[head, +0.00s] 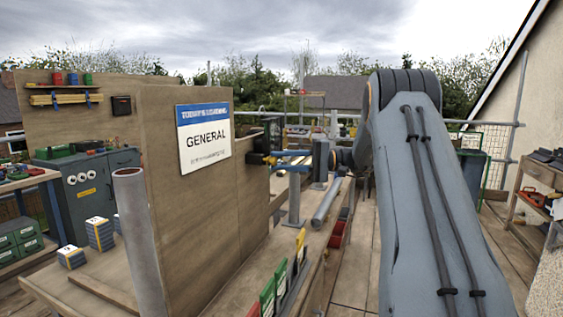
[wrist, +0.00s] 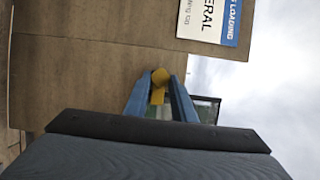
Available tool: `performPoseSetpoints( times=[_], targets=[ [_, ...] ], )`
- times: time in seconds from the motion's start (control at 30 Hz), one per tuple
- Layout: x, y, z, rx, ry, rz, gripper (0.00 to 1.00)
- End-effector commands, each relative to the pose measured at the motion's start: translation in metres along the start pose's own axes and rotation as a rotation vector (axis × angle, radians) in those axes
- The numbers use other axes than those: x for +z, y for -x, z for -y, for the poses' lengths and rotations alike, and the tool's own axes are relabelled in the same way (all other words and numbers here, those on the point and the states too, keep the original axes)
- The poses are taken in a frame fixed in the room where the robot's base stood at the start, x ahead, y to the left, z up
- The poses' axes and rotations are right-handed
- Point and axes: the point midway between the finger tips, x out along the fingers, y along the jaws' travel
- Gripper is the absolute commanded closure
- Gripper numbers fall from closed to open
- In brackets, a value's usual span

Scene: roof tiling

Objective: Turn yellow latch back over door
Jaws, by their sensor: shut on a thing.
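The yellow latch (wrist: 159,82) shows between the blue fingers of my gripper (wrist: 160,88) in the wrist view. My gripper is shut on it, beside the edge of the brown wooden panel. In the head view the latch (head: 270,160) is a small yellow piece at the tips of my gripper (head: 276,161). A dark-framed box with a clear-looking face (wrist: 206,108) is partly hidden behind the fingers; I cannot tell whether this face is the door, or how the latch is turned against it.
The wooden panel (head: 190,195) carries a "GENERAL" sign (head: 204,135) and stands close on the left of my gripper. A grey post (head: 294,198) and a grey pipe (head: 326,202) are below my arm. A wooden shelf (head: 535,200) stands at the right.

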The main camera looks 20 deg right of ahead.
Motion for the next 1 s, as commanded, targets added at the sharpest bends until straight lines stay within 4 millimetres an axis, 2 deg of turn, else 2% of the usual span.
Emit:
performPoseSetpoints(
  times=[0.03,0.07,0.13,0.17,0.43,0.53,0.9,1.0],
  targets=[
    [0.000,0.000,0.000,0.000,0.000,-0.002,0.99],
    [0.000,0.000,0.000,0.000,0.000,-0.002,0.73],
    [0.000,0.000,0.000,0.000,0.000,-0.002,0.62],
    [0.000,0.000,0.000,0.000,0.000,-0.002,0.59],
    [0.000,0.001,0.000,0.000,0.001,-0.001,0.59],
    [-0.001,0.007,-0.001,0.000,0.001,-0.002,0.59],
    [-0.001,0.063,-0.001,0.000,0.001,-0.004,0.59],
    [-0.001,0.073,-0.001,0.000,0.001,-0.003,0.59]
  ],
)
